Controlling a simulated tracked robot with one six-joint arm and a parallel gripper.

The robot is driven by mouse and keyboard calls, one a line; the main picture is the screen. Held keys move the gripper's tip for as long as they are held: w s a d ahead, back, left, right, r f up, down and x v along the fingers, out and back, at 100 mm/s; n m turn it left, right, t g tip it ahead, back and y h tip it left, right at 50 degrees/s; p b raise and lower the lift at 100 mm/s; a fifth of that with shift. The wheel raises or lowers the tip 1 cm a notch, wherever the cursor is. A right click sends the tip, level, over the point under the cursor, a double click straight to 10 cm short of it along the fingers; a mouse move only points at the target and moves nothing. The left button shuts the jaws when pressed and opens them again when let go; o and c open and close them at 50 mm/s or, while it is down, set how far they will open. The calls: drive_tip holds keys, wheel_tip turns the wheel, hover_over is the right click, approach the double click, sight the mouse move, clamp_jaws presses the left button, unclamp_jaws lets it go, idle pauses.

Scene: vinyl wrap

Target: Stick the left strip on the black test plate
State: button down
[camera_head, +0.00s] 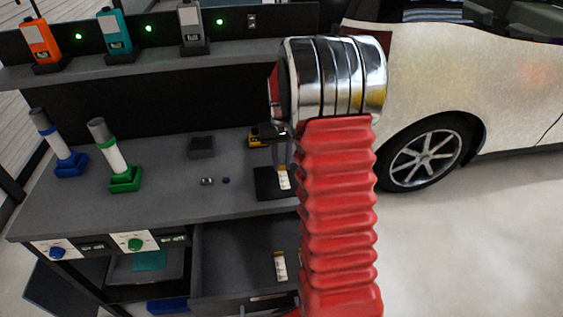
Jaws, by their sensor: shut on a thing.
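The black test plate (264,187) lies on the workbench near its right end, partly hidden behind my red arm sleeve. A pale strip (284,180) with a tan patch shows over the plate's right part, at the tips of my gripper (283,165). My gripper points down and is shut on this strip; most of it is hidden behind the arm. I cannot tell whether the strip touches the plate. A second pale strip (280,265) lies in the open drawer (232,262) below the bench top.
A yellow and black tool (262,137) stands close behind the gripper. A dark block (201,147) and small metal pieces (208,181) lie left of the plate. White rolls in blue (69,163) and green (125,179) stands are farther left. A car (450,95) stands at right.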

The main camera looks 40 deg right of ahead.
drive_tip(key=shift+f, duration=0.15)
drive_tip(key=c, duration=1.5)
unclamp_jaws()
wheel_tip(320, 180, up, 14)
drive_tip(key=shift+f, duration=0.1)
drive_tip(key=shift+w, duration=0.1)
